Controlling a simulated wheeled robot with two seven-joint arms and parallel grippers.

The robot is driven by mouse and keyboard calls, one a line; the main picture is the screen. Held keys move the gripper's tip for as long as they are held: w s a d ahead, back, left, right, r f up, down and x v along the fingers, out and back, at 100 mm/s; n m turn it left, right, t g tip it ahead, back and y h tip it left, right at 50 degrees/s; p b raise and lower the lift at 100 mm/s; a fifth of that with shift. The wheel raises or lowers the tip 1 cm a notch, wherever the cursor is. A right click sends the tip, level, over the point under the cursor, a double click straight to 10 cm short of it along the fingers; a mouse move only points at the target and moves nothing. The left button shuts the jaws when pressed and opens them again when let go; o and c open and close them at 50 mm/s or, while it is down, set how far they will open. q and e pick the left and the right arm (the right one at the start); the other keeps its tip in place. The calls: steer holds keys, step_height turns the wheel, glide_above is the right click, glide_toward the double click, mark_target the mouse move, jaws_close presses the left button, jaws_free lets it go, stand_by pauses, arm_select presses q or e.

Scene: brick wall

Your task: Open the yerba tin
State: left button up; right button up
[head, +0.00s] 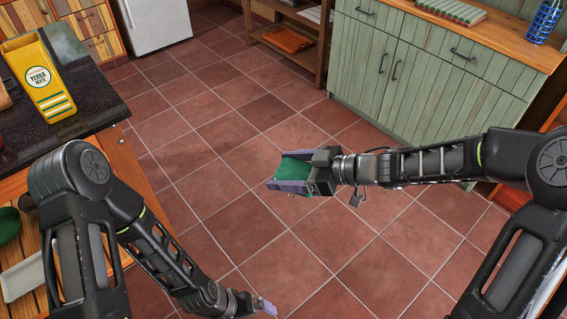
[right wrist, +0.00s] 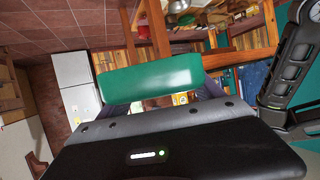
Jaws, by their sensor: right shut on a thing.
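The yellow yerba tin (head: 42,82) with a "YERBA MATE" label stands upright on the dark counter at the left of the head view. Its top is uncovered, showing a yellow rim. My right gripper (head: 285,185) is shut on a green lid-like piece (head: 296,168), held out over the tiled floor, well to the right of the tin. The green piece also shows in the right wrist view (right wrist: 150,77), across the fingers. My left gripper (head: 265,306) is at the bottom edge of the head view, partly cut off, away from the tin; its opening cannot be made out.
The dark countertop (head: 88,88) has a reddish item left of the tin. A wooden slatted surface (head: 28,245) with a green bowl and a pale tray lies below it. A green cabinet (head: 410,70) stands at the back right. The tiled floor between is clear.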

steer(key=shift+s+d+f+n+g+y, duration=0.15)
steer(key=shift+f+n+g, duration=0.25)
steer(key=shift+n+g, duration=0.3)
steer(key=shift+s+d+f+n+g+y, duration=0.1)
steer(key=shift+d+f+n+g+y, duration=0.2)
steer(key=shift+n+g, duration=0.4)
steer(key=shift+s+d+f+n+g+y, duration=0.1)
steer(key=shift+f+n+g, duration=0.35)
steer(key=shift+n+g, duration=0.2)
steer(key=shift+a, duration=0.1)
steer(key=shift+w+r, duration=0.15)
steer(key=shift+w, duration=0.1)
steer(key=w+d+r+m+t+h, duration=0.3)
steer(key=w+d+m+t, duration=0.15)
steer(key=w, duration=0.25)
steer(key=w+d+r+m+t+h, duration=0.3)
steer(key=w+m+t, duration=0.3)
steer(key=s+d+f+m+t+h, duration=0.2)
steer(key=s+d+f+m+h, duration=0.1)
steer(key=d+m+h, duration=0.3)
steer(key=shift+s+d+f+m+h, duration=0.25)
steer(key=shift+s+d+m+h, duration=0.2)
steer(key=shift+d+h, duration=0.45)
steer(key=shift+d, duration=0.1)
